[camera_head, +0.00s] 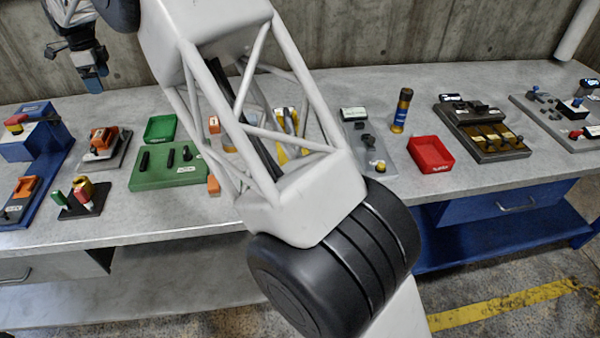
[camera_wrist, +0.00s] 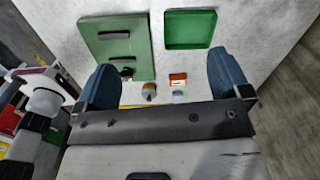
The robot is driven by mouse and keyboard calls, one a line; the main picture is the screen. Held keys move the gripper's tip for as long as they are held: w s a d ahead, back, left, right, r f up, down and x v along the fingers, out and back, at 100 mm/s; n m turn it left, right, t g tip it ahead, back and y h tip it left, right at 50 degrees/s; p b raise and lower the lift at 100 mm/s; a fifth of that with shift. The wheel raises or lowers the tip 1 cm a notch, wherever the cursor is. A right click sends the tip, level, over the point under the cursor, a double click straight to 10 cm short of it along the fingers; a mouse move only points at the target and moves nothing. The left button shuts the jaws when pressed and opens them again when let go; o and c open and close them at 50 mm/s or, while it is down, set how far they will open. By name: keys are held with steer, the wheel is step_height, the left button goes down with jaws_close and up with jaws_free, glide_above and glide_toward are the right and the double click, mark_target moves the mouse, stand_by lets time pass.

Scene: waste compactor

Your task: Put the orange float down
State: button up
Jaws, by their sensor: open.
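A small round piece with an orange-brown top and pale lower part (camera_wrist: 149,90) sits between my fingers in the wrist view; it may be the orange float. I cannot tell for sure which is the float. My gripper (camera_wrist: 165,85) is open, blue fingers wide apart, nothing visibly clamped. Its crossbar hides what is below.
A green board (camera_head: 170,172) with black bars and a green tray (camera_head: 160,128) are close by. A red tray (camera_head: 430,154) stands right. A blue-ended arm (camera_head: 92,70) hangs upper left.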

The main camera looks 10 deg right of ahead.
steer(key=s+d+r+n, duration=0.2)
steer(key=s+d+r, duration=0.3)
steer(key=d, duration=0.8)
steer(key=s+d+r+n+t, duration=0.1)
steer(key=s+d+r+n, duration=0.35)
steer(key=d, duration=0.75)
steer(key=s+d+r+n, duration=0.1)
steer(key=s+d+r, duration=0.2)
steer(key=s+d, duration=0.7)
steer(key=s+d+f+n, duration=0.3)
steer(key=s+d+n, duration=0.1)
steer(key=s+d, duration=1.25)
steer(key=s+d+f+n, duration=0.2)
steer(key=s+d+f, duration=0.2)
steer(key=s, duration=0.4)
steer(key=s+d+f+n+t, duration=0.1)
steer(key=s+d+f, duration=0.3)
steer(key=s, duration=0.4)
steer(key=shift+d+f+n, duration=0.15)
steer(key=shift+d+n, duration=0.45)
steer(key=shift+n, duration=0.25)
